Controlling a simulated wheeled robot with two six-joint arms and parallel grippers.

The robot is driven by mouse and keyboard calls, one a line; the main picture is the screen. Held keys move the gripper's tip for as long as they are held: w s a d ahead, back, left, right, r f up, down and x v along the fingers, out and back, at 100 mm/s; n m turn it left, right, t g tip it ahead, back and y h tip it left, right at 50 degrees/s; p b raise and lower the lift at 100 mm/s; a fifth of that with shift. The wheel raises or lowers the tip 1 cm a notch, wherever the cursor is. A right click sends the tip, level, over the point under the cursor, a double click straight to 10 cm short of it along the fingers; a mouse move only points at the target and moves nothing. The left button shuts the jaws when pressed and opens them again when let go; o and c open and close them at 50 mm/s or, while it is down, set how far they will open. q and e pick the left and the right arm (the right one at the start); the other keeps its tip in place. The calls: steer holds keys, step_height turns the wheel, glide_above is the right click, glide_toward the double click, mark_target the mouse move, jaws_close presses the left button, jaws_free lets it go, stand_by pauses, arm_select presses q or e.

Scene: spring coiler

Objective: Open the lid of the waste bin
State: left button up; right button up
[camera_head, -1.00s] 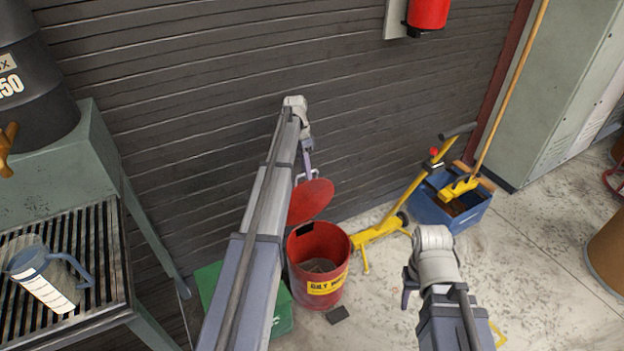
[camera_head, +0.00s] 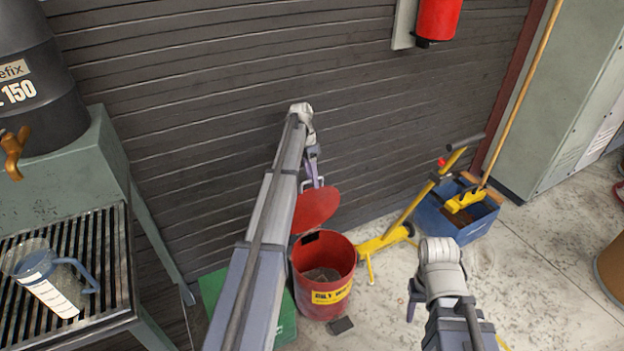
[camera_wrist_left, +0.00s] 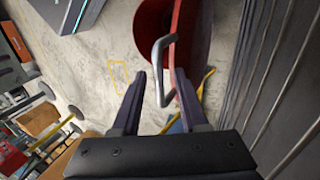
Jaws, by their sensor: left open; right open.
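The red waste bin (camera_head: 318,292) with a yellow label stands on the floor by the dark slatted wall. Its round red lid (camera_head: 316,208) is raised and tilted back, so the bin's mouth is open and the inside shows. My left gripper (camera_head: 314,178) is at the lid's upper edge. In the left wrist view my left gripper (camera_wrist_left: 160,82) is open, with the grey lid handle (camera_wrist_left: 160,75) between its fingers and the red lid (camera_wrist_left: 188,50) beside it. My right gripper (camera_head: 413,300) hangs to the right of the bin, away from it; its fingers are mostly hidden.
A green box (camera_head: 213,288) stands left of the bin. A yellow stand (camera_head: 385,240) and a blue crate (camera_head: 455,222) with a broom stand to its right. A small dark pedal (camera_head: 341,325) is at its foot. A grated table (camera_head: 110,265) with a jug is at left.

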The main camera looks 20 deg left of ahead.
arm_select(q)
steer(key=p+v, duration=0.7)
steer(key=shift+r, duration=0.35)
steer(key=shift+a, duration=0.15)
steer(key=s+d+r+y+p, duration=0.1)
steer(key=s+d+r+p, duration=0.2)
steer(key=d, duration=0.3)
steer(key=s+d+r+p, duration=0.2)
steer(key=s+d+p, duration=0.15)
steer(key=d, duration=0.35)
steer(key=s+d+r+n+t+y+p, duration=0.1)
steer(key=s+d+r+p, duration=0.5)
steer(key=s+d, duration=0.4)
steer(key=s+d+r+n+t+y+p, duration=0.1)
steer(key=s+d+r+p, duration=0.6)
steer(key=s, duration=0.9)
steer(key=d+n+y, duration=0.1)
steer(key=d, duration=0.2)
steer(key=shift+s+n, duration=0.3)
steer(key=shift+s, duration=0.05)
